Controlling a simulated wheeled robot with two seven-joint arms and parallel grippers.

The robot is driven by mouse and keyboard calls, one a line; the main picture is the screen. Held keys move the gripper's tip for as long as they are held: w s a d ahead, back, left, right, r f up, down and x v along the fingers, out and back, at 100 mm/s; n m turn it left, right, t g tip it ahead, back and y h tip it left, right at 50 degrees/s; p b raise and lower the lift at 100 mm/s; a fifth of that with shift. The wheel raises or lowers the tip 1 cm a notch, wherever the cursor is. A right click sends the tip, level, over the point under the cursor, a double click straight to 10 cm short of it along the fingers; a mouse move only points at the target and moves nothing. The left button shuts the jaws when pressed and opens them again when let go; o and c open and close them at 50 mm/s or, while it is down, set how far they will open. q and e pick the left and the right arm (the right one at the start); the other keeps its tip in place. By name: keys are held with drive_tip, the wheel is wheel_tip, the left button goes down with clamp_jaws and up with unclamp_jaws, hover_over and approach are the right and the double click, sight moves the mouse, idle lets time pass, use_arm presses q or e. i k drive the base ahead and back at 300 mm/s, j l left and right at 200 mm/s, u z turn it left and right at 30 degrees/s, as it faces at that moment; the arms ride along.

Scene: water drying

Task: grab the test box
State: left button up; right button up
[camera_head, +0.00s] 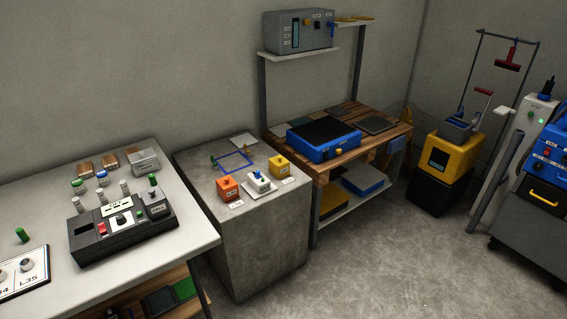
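No label that I can read marks one thing as the test box. On the concrete block in the middle stand an orange box (227,188), a yellow box (279,165) and a small white device (259,182) with blue knobs. A blue case (324,145) with a black top lies on the wooden workbench. Neither of my grippers is in view.
The white table (205,228) also holds several small bottles and a printed board (22,272). A grey unit (298,32) sits on a shelf above the workbench (393,131). A yellow bucket (452,153) and a blue machine (549,150) stand right. Floor (390,260) in front is clear.

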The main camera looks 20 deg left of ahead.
sight(256, 189)
drive_tip(key=i+z, duration=0.15)
drive_tip(key=i, duration=0.95)
drive_tip(key=i+u, duration=0.45)
drive_tip(key=i+l+u, duration=0.15)
drive_tip(key=i+u, duration=0.3)
drive_tip(key=i+l+u, duration=0.25)
drive_tip(key=u, duration=0.2)
drive_tip(key=i, duration=0.05)
